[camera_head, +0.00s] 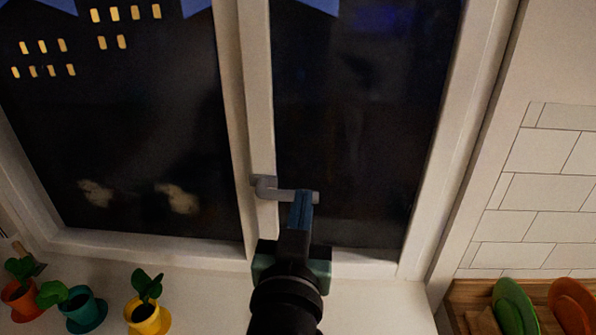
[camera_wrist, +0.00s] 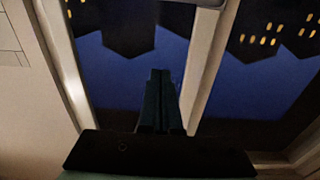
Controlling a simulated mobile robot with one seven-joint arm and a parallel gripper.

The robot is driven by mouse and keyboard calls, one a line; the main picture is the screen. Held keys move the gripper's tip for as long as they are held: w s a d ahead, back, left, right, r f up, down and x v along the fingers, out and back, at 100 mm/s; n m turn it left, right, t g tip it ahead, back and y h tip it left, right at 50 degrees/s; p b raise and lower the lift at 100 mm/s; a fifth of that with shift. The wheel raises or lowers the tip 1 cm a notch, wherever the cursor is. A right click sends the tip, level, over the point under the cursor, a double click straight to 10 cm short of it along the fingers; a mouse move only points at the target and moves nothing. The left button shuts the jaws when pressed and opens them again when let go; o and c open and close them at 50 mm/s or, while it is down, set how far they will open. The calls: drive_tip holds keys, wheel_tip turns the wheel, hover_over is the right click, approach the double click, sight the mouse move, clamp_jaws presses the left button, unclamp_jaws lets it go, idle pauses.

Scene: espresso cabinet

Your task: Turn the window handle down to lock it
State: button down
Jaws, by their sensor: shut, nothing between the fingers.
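The grey window handle (camera_head: 283,194) is on the middle white frame post of the window. Its lever lies nearly level, pointing right over the right pane. My gripper (camera_head: 301,197) is shut with nothing between its fingers. In the head view, its fingertips overlap the lever near its free end; I cannot tell whether they touch it. In the wrist view, my closed fingers (camera_wrist: 160,74) stand in front of dark glass. A pale grey edge at the top of that view may be part of the handle, but it is too cut off to tell.
Several small potted plants, one in a yellow pot (camera_head: 145,316), stand on the white sill (camera_head: 205,300) at lower left. A wooden rack (camera_head: 468,300) with green and orange plates is at lower right. White tiles (camera_head: 540,190) cover the right wall.

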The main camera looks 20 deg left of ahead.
drive_tip(key=a+f, duration=0.1)
drive_tip(key=f+g, duration=0.1)
drive_tip(key=shift+a+f, duration=0.35)
drive_tip(key=shift+f, duration=0.05)
drive_tip(key=shift+s, duration=0.1)
drive_tip(key=shift+a, duration=0.1)
drive_tip(key=w+a+f+p, duration=0.3)
drive_tip(key=w+f+p, duration=0.1)
drive_tip(key=w, duration=0.6)
drive_tip(key=shift+w+f+p, duration=0.2)
drive_tip(key=shift+p, duration=0.5)
drive_tip(key=shift+f, duration=0.1)
